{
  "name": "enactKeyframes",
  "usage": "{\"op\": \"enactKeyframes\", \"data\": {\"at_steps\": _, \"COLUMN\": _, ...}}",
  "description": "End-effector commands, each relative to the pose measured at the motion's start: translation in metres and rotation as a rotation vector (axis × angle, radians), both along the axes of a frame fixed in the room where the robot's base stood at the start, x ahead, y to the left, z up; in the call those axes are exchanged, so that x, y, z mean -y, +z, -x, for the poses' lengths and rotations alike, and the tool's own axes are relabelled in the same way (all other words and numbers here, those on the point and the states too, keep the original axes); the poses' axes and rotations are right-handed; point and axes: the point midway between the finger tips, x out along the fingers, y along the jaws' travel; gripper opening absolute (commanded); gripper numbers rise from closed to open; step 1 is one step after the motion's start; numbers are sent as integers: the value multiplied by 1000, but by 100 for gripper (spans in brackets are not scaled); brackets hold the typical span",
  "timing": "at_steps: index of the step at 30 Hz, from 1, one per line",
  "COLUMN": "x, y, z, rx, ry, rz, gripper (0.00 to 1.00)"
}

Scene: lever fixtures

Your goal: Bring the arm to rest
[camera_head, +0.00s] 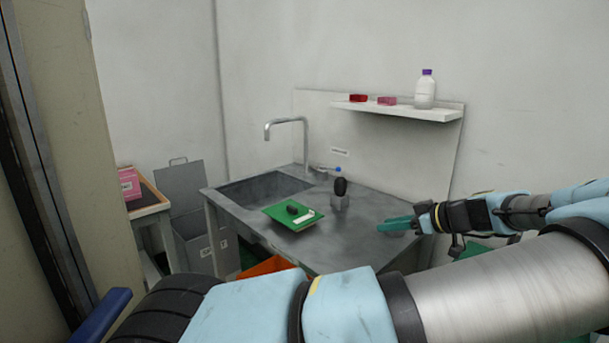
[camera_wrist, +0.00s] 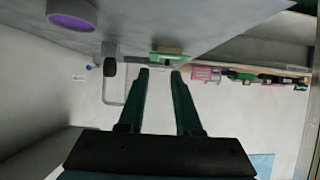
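My gripper (camera_head: 392,224) has green fingers. In the head view it points left, at the right part of the grey counter (camera_head: 345,250), with nothing seen in it. In the wrist view my gripper (camera_wrist: 160,71) has its two fingers apart, with an empty gap between them. The wrist picture looks upside down, with the counter (camera_wrist: 190,22) along the top. My arm comes in from the right of the head view. I cannot tell the gripper's exact height above the counter.
A green board (camera_head: 279,222) with a dark item lies left of my gripper. A dark-topped bottle (camera_head: 340,188), a tap (camera_head: 305,142) and a sink stand behind. A wall shelf (camera_head: 420,113) holds a white bottle (camera_head: 425,92). A purple round thing (camera_wrist: 73,14) shows in the wrist view.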

Motion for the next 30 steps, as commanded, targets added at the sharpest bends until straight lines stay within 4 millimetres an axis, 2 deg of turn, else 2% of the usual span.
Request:
{"op": "enactKeyframes", "data": {"at_steps": 8, "x": -29, "y": -11, "z": -5, "rx": -95, "ry": 32, "rz": -3, "gripper": 33}}
{"op": "enactKeyframes", "data": {"at_steps": 14, "x": -62, "y": -24, "z": -7, "rx": -209, "ry": 58, "rz": 2, "gripper": 33}}
{"op": "enactKeyframes", "data": {"at_steps": 23, "x": -131, "y": -50, "z": 4, "rx": -484, "ry": 81, "rz": 54, "gripper": 33}}
{"op": "enactKeyframes", "data": {"at_steps": 27, "x": -170, "y": -60, "z": 21, "rx": -662, "ry": 52, "rz": 126, "gripper": 33}}
{"op": "enactKeyframes", "data": {"at_steps": 30, "x": -191, "y": -63, "z": 36, "rx": -775, "ry": 1, "rz": 188, "gripper": 33}}
